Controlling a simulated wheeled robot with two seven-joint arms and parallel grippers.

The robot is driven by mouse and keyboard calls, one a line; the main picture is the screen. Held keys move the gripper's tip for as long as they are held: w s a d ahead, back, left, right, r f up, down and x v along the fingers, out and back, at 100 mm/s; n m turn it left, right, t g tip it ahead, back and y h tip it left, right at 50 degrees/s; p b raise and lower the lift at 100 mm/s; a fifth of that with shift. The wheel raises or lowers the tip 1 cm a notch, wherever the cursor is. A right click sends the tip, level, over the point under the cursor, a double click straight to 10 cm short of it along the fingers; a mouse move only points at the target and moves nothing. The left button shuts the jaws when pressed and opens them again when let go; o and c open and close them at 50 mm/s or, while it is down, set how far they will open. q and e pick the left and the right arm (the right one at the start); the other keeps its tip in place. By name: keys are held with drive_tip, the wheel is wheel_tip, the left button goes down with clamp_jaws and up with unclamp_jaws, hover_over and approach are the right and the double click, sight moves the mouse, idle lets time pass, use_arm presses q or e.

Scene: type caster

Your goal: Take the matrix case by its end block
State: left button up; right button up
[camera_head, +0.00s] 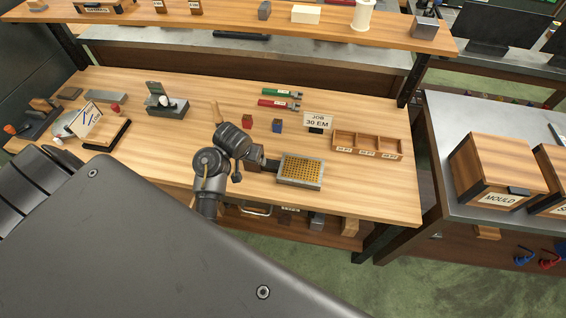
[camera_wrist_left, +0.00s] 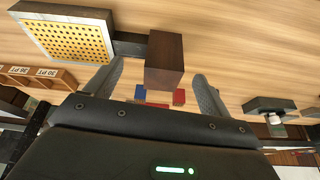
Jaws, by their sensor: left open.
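The matrix case (camera_head: 300,171) lies on the wooden bench, a pale shallow tray with a grid of brass cells. It also shows at the upper left of the left wrist view (camera_wrist_left: 27,40). A dark bar joins it to its brown wooden end block (camera_wrist_left: 166,62); in the head view my gripper partly hides the block. My left gripper (camera_head: 254,156) is at the block, to the left of the case. In the left wrist view my two fingers (camera_wrist_left: 159,68) are spread, one on each side of the block, with a visible gap on both sides. My right gripper is not in view.
A three-part wooden tray (camera_head: 366,146) and a "JOB 30 EM" card (camera_head: 318,121) stand behind the case. Small red (camera_head: 247,121) and blue (camera_head: 277,125) blocks stand behind my gripper. Green and red tools (camera_head: 278,103) lie farther back. The bench front right of the case is clear.

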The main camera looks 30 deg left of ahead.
use_arm(q)
drive_tip(key=shift+n, duration=0.5)
drive_tip(key=w, duration=0.1)
drive_tip(key=w+a+f+b, duration=0.1)
drive_tip(key=w+a+f, duration=0.1)
drive_tip(key=w, duration=0.1)
drive_tip(key=shift+a, duration=0.15)
drive_tip(key=shift+w+f+b, duration=0.15)
drive_tip(key=shift+f+b, duration=0.15)
drive_tip(key=b+x, duration=0.1)
drive_tip(key=x, duration=0.3)
drive_tip(key=shift+f, duration=0.4)
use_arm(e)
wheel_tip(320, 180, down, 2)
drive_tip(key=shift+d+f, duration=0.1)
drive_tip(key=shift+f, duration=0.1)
use_arm(q)
drive_tip(key=shift+c, duration=0.4)
